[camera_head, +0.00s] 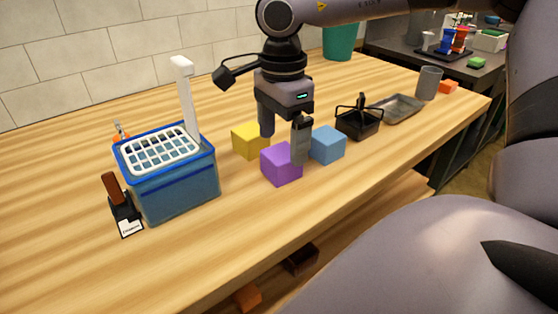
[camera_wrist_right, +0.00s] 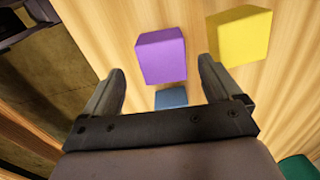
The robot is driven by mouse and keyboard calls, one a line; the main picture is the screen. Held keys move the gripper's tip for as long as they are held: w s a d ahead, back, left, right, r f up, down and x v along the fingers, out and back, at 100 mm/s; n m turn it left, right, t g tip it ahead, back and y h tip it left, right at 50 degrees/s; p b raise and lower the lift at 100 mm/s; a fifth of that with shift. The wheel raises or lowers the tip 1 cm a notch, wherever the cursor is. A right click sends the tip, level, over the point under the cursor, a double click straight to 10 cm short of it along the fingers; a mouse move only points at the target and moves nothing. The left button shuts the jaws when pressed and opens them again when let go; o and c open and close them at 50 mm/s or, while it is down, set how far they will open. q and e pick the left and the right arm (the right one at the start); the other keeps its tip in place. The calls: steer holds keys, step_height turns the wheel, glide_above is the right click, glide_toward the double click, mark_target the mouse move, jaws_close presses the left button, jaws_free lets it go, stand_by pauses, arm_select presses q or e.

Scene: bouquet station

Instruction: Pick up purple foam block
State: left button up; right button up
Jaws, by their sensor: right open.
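The purple foam block (camera_head: 281,166) sits on the wooden table in the head view, in front of a yellow block (camera_head: 248,139) and left of a blue block (camera_head: 328,145). My right gripper (camera_head: 283,150) is open and empty, pointing down just above and behind the purple block. In the right wrist view, the purple block (camera_wrist_right: 161,55) lies beyond the fingertips, between their lines. The yellow block (camera_wrist_right: 239,36) lies to the right there, and part of the blue block (camera_wrist_right: 171,98) shows between the fingers. My left gripper is not in view.
A blue bin with a white grid (camera_head: 170,175) stands left, with a small labelled brown-handled item (camera_head: 121,205) beside it. A black basket (camera_head: 359,122), metal tray (camera_head: 396,109) and grey cup (camera_head: 429,83) stand right. The table front is clear.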

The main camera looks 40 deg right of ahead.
mark_target(282, 153)
step_height(282, 153, down, 4)
steer(key=shift+w+d+f, duration=0.1)
steer(key=shift+w, duration=0.05)
steer(key=c, duration=1)
